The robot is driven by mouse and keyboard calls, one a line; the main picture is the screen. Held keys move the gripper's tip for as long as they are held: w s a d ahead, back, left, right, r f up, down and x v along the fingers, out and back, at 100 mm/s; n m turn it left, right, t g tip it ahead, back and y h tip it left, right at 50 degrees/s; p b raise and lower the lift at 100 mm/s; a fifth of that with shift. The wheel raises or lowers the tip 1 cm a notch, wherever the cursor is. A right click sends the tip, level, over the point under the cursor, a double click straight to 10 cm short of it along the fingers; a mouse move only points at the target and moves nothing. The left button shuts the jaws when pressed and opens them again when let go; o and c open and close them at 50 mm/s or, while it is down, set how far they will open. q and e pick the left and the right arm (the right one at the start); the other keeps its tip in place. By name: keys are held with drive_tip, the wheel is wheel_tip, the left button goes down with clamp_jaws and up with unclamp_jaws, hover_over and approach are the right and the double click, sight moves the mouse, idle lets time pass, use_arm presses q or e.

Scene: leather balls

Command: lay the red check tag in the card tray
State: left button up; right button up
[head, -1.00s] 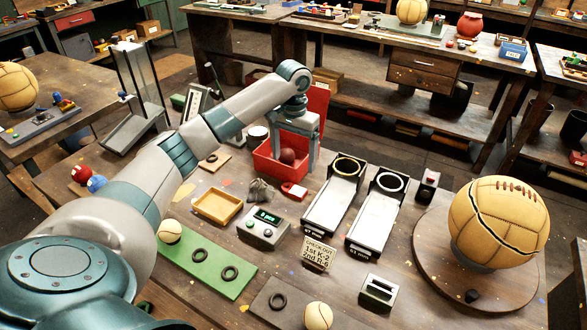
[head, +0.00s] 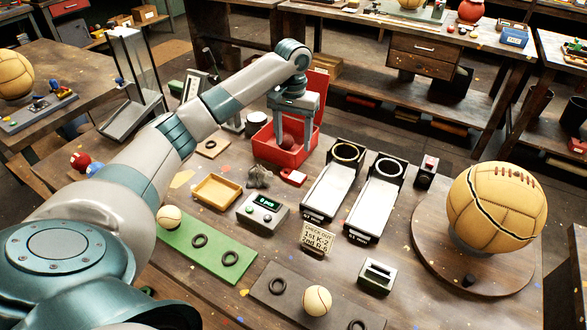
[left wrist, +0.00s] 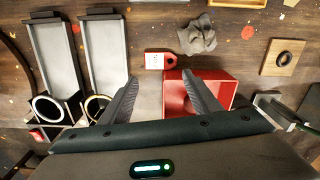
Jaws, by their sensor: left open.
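The red check tag (head: 293,177) lies flat on the bench in front of the open red box (head: 266,150). In the left wrist view the tag (left wrist: 160,60) has a white label and lies just beyond the gap between my fingertips. A shallow tan tray (head: 216,190), which looks like the card tray, sits left of the tag and appears empty. My left gripper (head: 295,142) is open and empty, above the red box; it also shows in the left wrist view (left wrist: 160,77). My right gripper is out of view.
A grey crumpled cloth (head: 259,177) lies between tray and tag. A grey device with a green display (head: 263,210) stands in front. Two sloped ramps with rings (head: 334,187) stand to the right. A dark ball (head: 288,142) sits in the red box.

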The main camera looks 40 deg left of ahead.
use_arm(q)
drive_tip(key=r+n+p, duration=0.1)
drive_tip(key=n, duration=0.4)
drive_tip(key=r+n+p, duration=0.1)
drive_tip(key=r+n, duration=0.1)
drive_tip(key=n, duration=0.3)
drive_tip(key=d+r+n, duration=0.1)
drive_tip(key=n, duration=0.5)
drive_tip(key=shift+w+d+r+p, duration=0.1)
drive_tip(key=shift+w+r+p, duration=0.1)
drive_tip(key=shift+r+p, duration=0.2)
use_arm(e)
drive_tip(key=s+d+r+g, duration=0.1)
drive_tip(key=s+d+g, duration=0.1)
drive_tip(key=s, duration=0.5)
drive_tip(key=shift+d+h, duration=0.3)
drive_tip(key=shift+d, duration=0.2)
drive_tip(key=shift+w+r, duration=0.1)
use_arm(q)
drive_tip(key=shift+f, duration=0.15)
drive_tip(key=p, duration=0.3)
hover_over(297, 176)
wheel_tip(297, 176, down, 11)
drive_tip(key=shift+r, duration=0.1)
drive_tip(key=shift+f, duration=0.6)
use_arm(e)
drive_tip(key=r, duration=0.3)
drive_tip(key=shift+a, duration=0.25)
